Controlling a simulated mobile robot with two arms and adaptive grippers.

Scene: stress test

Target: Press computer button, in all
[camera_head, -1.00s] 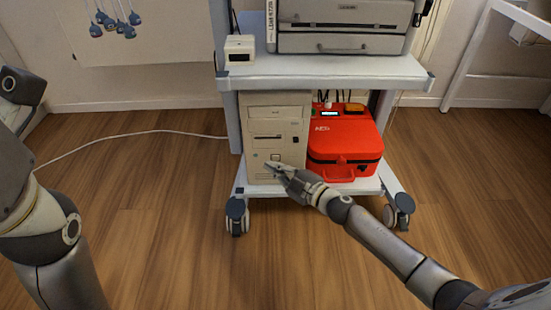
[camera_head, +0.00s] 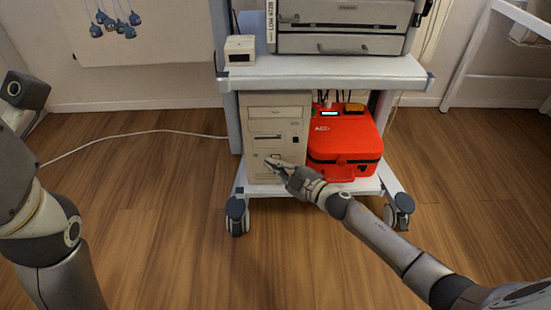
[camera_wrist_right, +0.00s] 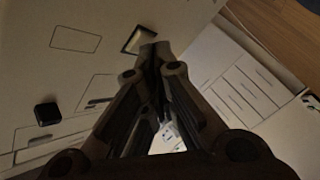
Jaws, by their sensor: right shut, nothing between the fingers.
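A beige computer tower (camera_head: 262,118) stands upright on the lower shelf of a white cart. Its front has drive slots, a small black square (camera_head: 296,139) and a small framed button low on the panel. My right gripper (camera_head: 269,161) is shut and empty, with its fingertips at the lower front of the tower. In the right wrist view, the closed fingers (camera_wrist_right: 154,52) point at the beige front, close beside the dark-edged button (camera_wrist_right: 132,40). I cannot tell whether the tips touch the panel.
A red case (camera_head: 345,140) stands right of the tower on the same shelf. The upper shelf (camera_head: 325,70) holds a printer (camera_head: 340,42) and a small white box (camera_head: 240,49). A white cable (camera_head: 150,133) runs left across the floor. Wooden floor in front is clear.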

